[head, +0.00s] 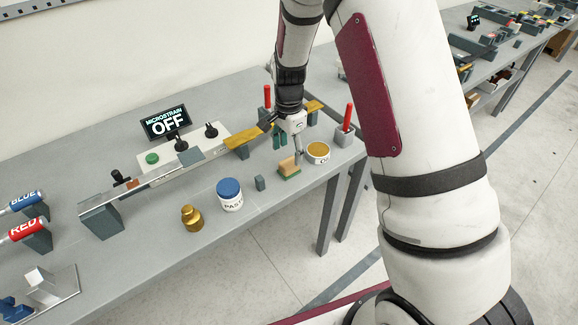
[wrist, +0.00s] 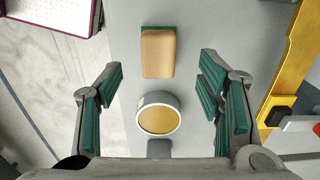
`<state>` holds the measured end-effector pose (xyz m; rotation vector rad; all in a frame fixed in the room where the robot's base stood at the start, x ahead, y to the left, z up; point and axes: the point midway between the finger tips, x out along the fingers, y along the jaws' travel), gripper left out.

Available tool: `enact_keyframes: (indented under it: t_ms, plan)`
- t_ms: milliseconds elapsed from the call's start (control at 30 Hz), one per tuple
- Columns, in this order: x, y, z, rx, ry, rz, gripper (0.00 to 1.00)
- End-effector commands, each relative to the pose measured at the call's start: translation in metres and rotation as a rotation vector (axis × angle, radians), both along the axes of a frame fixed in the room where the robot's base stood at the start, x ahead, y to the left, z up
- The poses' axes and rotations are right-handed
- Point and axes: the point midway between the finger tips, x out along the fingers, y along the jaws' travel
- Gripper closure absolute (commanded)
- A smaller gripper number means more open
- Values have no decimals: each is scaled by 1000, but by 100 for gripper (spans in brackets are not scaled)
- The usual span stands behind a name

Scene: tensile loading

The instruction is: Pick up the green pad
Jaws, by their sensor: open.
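The green pad (head: 290,176) is the thin green underside of a tan block (head: 288,165), which lies on the grey bench near its front edge. In the wrist view the tan block (wrist: 158,55) covers most of the pad, and a green edge (wrist: 160,28) shows at its far end. My gripper (head: 288,148) is open and empty, pointing down just above the block. In the wrist view my gripper (wrist: 160,70) has its teal-lined fingers wide apart, with the block ahead between their lines; no contact shows.
A round tin (head: 318,152) with ochre contents stands right beside the pad; it also lies between my fingers in the wrist view (wrist: 159,118). A red-handled tool (head: 348,118) stands in a grey block. A blue-lidded jar (head: 229,194), small grey block (head: 260,183) and brass weight (head: 192,218) stand left.

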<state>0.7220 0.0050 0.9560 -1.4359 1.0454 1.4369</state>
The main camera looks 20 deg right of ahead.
Motion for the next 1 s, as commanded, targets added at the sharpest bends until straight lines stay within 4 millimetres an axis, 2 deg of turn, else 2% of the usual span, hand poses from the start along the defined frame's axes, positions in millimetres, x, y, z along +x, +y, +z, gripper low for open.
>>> enact_keyframes:
  t_ms: [267, 600, 867, 900, 1000]
  plan:
    - [-1, -1, -19, 0, 1, 0, 39]
    - [-1, -1, -60, 0, 0, 0, 39]
    - [-1, 0, -63, 0, -1, 1, 39]
    - [-1, 0, -63, 0, -1, 1, 41]
    - [-1, 0, -63, 0, -1, 1, 64]
